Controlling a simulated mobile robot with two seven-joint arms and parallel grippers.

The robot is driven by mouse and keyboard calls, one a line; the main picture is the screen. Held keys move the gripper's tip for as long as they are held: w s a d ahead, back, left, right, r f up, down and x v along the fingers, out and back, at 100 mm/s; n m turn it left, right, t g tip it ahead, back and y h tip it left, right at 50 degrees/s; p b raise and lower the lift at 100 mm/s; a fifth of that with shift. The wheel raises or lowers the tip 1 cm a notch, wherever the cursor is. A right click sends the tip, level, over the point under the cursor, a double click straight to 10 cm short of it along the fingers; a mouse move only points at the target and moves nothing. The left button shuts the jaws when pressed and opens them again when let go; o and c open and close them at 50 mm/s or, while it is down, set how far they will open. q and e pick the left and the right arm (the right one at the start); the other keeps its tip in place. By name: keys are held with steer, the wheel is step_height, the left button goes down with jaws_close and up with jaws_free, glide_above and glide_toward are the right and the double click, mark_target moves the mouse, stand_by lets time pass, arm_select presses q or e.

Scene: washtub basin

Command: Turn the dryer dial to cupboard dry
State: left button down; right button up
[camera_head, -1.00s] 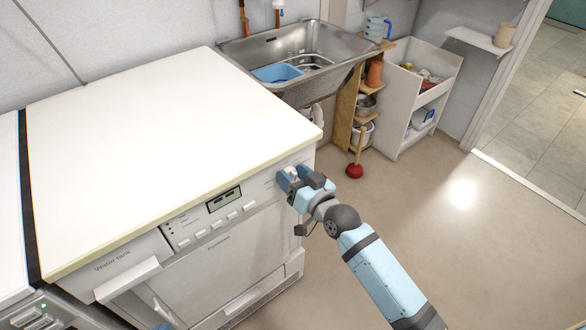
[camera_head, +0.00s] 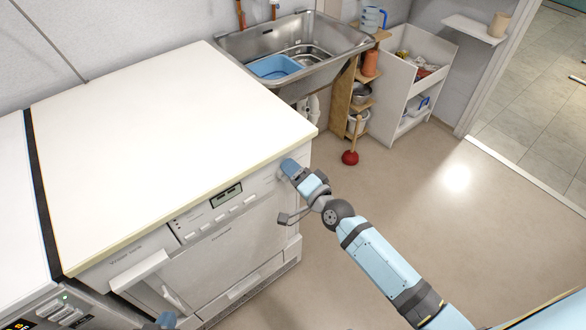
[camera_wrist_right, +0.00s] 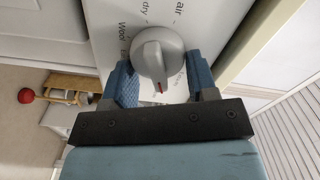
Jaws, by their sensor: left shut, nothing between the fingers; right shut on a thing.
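The white dryer (camera_head: 225,262) stands under the worktop, with a small display (camera_head: 226,194) and a row of buttons on its panel. Its grey round dial (camera_wrist_right: 158,52) shows in the right wrist view, with a red mark at the lower edge of the picture side. Printed words around it include "dry", "Wool" and "air"; others are partly hidden. My right gripper (camera_wrist_right: 160,72) is shut on the dial, one blue finger on each side. In the head view my right gripper (camera_head: 289,168) hides the dial. My left gripper (camera_head: 166,321) barely shows at the bottom edge, shut and empty.
A white worktop (camera_head: 165,140) overhangs the dryer panel. A steel sink (camera_head: 300,45) with a blue basin (camera_head: 274,67) stands behind. A red plunger (camera_head: 350,158) and shelves are at the back right. The floor right of the dryer is clear.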

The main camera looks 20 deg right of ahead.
steer(key=shift+f+m, duration=0.1)
steer(key=shift+m, duration=1)
steer(key=o, duration=0.9)
steer(key=v, duration=1.3)
steer(key=shift+s+d, duration=0.1)
steer(key=shift+s, duration=0.3)
